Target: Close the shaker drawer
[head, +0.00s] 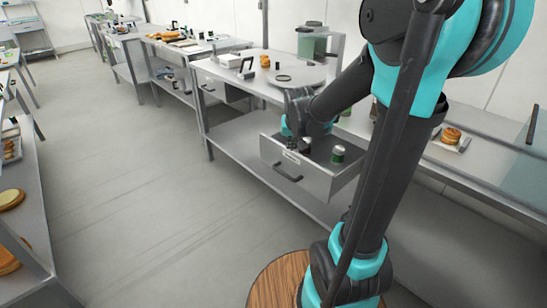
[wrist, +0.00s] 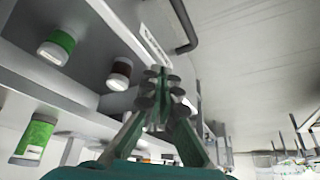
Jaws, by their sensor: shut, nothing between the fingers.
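The shaker drawer (head: 322,177) stands pulled out under the grey counter in the head view. Its front carries a black bar handle (head: 287,172) and a pale label. A green shaker (head: 338,154) stands inside. In the head view my arm partly hides the drawer.
A round board (head: 295,74) and a green-tinted container (head: 312,42) sit on the counter above. More counters with food stand at the back left and along the left edge. A small tray with a bun (head: 451,135) is at right. The floor (head: 140,210) before the drawer is clear.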

